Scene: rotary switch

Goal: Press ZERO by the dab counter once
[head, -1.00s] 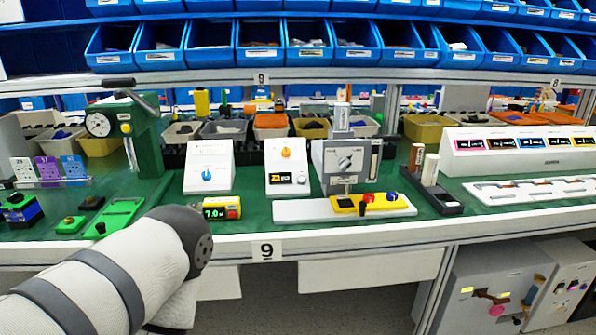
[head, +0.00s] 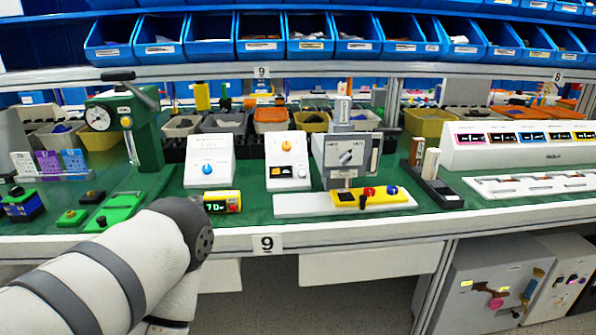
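A small yellow box (head: 217,196) sits at the front of the green bench, left of middle. It has a dark display with green digits and a red button (head: 234,205) at its right end. It may be the dab counter, but I cannot read a ZERO label. My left arm comes in from the lower left, and its elbow is just left of and in front of this box. Neither gripper is in view.
Behind the box stand a white unit with a blue knob (head: 208,169), one with an orange knob (head: 285,145), and a grey rotary-switch unit (head: 346,157). A white base (head: 300,206) carries a yellow block (head: 365,196). A green press (head: 148,135) stands left. The front edge bears a 9 label (head: 267,243).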

